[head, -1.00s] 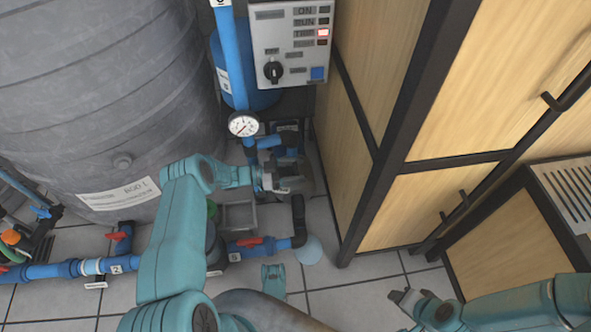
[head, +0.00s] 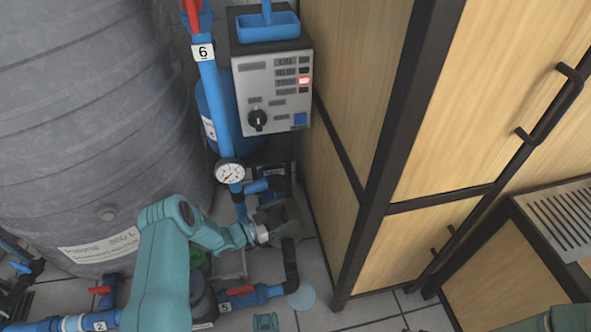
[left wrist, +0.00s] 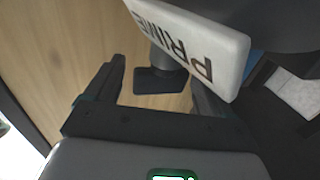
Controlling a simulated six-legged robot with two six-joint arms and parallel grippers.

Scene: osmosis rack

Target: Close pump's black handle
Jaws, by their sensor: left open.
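A white plate marked PRIME (left wrist: 200,45) shows upside down in the left wrist view. Beside it a dark stem ends in a black block (left wrist: 160,82), which looks like the pump's black handle. My left gripper (left wrist: 158,88) is open, with one finger on each side of this block; I cannot tell whether they touch it. In the head view my left gripper (head: 268,232) is low at the pump, below the gauge, and its fingers and the handle are hard to make out there. My right gripper is out of view.
The grey tank (head: 95,130) stands left of the pump and a wooden cabinet (head: 330,130) stands close on its right. The control box (head: 272,92) and the pressure gauge (head: 230,172) are above my gripper. A blue pipe with a red valve handle (head: 239,290) runs below.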

